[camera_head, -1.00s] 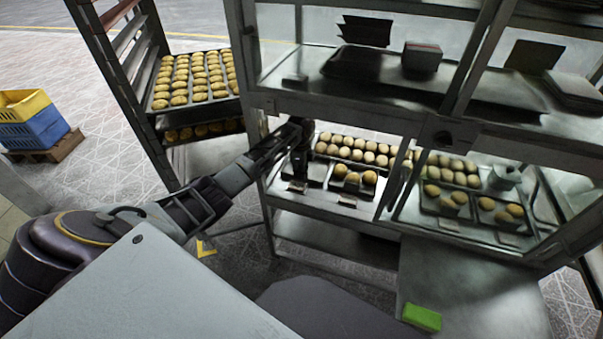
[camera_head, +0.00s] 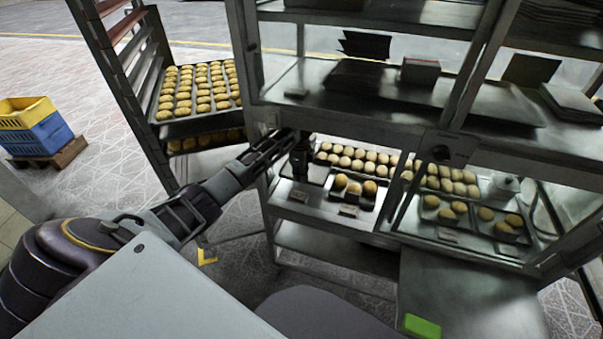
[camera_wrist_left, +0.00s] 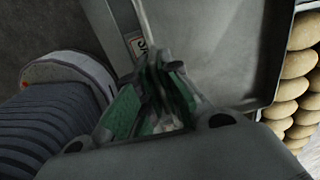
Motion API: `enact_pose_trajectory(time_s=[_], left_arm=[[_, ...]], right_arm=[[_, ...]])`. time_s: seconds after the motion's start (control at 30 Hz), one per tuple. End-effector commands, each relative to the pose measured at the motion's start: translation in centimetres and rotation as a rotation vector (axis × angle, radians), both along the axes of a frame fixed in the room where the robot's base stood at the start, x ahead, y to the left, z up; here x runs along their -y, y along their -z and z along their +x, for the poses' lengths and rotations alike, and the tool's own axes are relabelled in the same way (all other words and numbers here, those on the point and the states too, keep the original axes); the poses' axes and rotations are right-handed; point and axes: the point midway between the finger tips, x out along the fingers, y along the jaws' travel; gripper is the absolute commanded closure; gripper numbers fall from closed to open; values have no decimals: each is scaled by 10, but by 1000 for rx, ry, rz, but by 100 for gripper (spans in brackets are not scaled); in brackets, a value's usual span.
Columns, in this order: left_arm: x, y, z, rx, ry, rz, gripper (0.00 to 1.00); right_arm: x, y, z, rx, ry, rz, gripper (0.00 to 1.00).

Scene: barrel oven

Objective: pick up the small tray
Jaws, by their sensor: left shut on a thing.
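The small tray (camera_head: 318,174) is an empty dark metal tray on the lit lower shelf of the display case, left of a small tray with several buns. My left gripper (camera_head: 301,172) reaches into the case from the left and points down at the tray's left part. In the left wrist view, the fingers (camera_wrist_left: 158,98) are closed on the near edge of the grey tray (camera_wrist_left: 225,50). I cannot tell whether the tray is lifted off the shelf. My right gripper is not in view.
The small tray with buns (camera_head: 355,200) sits close on the right, and a large bun tray (camera_head: 357,156) lies behind. The case's upper shelf (camera_head: 300,108) is above my gripper. A tall rack of bun trays (camera_head: 205,125) stands at left. Crates (camera_head: 30,128) stand far left.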

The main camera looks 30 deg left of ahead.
Motion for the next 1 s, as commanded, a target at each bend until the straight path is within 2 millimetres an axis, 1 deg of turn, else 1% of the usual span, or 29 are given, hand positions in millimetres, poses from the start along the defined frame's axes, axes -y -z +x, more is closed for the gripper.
enact_pose_trajectory(time_s=[0.5,0.83,1.0], left_arm=[[20,-1,-56,1,3,1,100],[35,-1,-96,0,3,0,100],[43,-1,-117,1,3,0,100]], right_arm=[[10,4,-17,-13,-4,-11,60],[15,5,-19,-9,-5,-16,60],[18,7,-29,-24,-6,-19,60]])
